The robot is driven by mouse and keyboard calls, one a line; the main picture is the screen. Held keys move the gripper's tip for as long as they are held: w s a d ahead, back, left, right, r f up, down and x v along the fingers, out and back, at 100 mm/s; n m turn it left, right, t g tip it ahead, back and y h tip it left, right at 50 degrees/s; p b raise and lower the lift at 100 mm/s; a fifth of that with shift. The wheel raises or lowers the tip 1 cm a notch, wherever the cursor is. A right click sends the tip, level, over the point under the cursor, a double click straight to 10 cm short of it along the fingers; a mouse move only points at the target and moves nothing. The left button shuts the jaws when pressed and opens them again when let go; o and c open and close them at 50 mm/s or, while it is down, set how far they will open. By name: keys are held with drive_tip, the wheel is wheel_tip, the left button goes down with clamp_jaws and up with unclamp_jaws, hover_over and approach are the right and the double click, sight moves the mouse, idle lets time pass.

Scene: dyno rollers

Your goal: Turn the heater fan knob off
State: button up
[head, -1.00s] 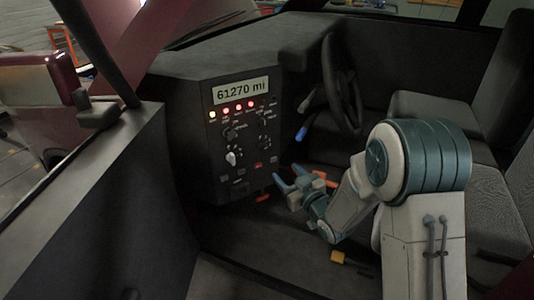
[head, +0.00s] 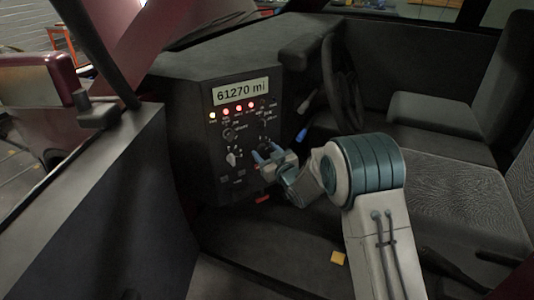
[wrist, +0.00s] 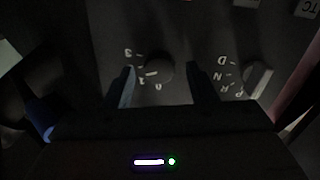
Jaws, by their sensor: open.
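The heater fan knob appears to be the dark round knob (wrist: 159,67) with number marks beside it in the wrist view. My gripper (wrist: 161,80) is open, with one finger on each side of this knob in that view. I cannot tell whether the fingers touch it, or which mark it points to. In the head view my gripper (head: 262,153) is close to the lower right of the dash panel (head: 199,160), and its fingers partly hide the controls there.
A gear selector knob (wrist: 258,79) with P, R, N, D marks is beside it; in the head view it is the pale knob (head: 232,159). Several lit lamps (head: 238,107) sit under the mileage display (head: 240,91). The steering wheel (head: 346,88) and a blue-tipped stalk (head: 302,134) are to the right.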

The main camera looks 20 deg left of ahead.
drive_tip(key=c, duration=1)
drive_tip(key=shift+o, duration=0.2)
